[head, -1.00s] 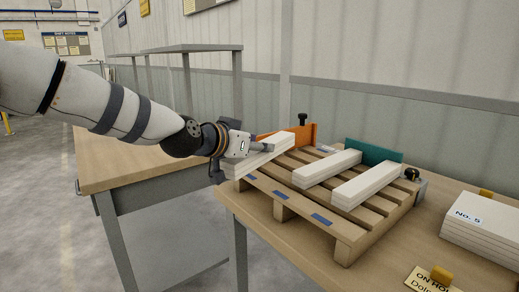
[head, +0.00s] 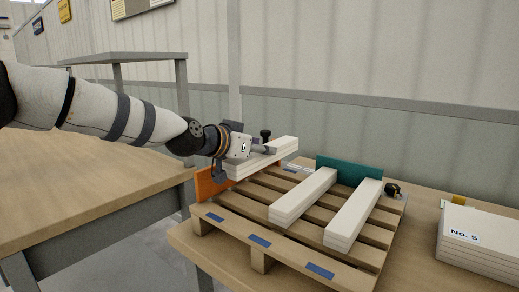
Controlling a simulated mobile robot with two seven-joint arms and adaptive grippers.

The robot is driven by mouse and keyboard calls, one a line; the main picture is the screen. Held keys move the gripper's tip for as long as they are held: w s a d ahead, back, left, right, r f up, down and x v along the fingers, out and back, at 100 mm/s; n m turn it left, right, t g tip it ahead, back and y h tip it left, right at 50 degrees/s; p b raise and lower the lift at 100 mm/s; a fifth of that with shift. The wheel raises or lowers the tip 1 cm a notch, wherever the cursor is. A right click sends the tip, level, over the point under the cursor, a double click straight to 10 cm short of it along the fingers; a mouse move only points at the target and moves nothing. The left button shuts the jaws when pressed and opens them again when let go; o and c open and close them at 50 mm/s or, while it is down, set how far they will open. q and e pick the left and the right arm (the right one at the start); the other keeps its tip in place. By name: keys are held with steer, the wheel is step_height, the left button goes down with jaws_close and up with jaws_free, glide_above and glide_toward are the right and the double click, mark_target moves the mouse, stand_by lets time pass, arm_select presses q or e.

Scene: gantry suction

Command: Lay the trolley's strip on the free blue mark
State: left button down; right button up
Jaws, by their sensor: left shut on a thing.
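My left gripper (head: 262,150) is shut on a long white strip (head: 275,147). The strip lies along the left side of the wooden pallet (head: 285,255), beside an orange plate (head: 210,184). I cannot tell whether it touches the slats. Two other white strips, a middle one (head: 303,195) and a right one (head: 353,212), lie on the pallet. Blue marks show on the front board: left (head: 215,217), middle (head: 259,240) and right (head: 320,271). The left mark has no strip in line behind it except the held one. My right gripper is not in view.
A teal plate (head: 348,171) stands at the pallet's back edge. A stack labelled No. 5 (head: 475,237) is on the right. A bare wooden table (head: 80,195) is on the left.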

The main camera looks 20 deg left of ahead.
arm_select(q)
steer(key=shift+r, duration=0.1)
steer(key=shift+s+r, duration=0.1)
steer(key=shift+r, duration=0.05)
steer(key=shift+f+b, duration=0.4)
steer(key=shift+f, duration=2.7)
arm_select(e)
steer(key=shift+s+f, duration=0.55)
arm_select(q)
steer(key=shift+f, duration=0.6)
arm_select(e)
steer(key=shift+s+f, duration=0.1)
arm_select(q)
steer(key=c, duration=1)
jaws_free()
steer(key=shift+o, duration=0.2)
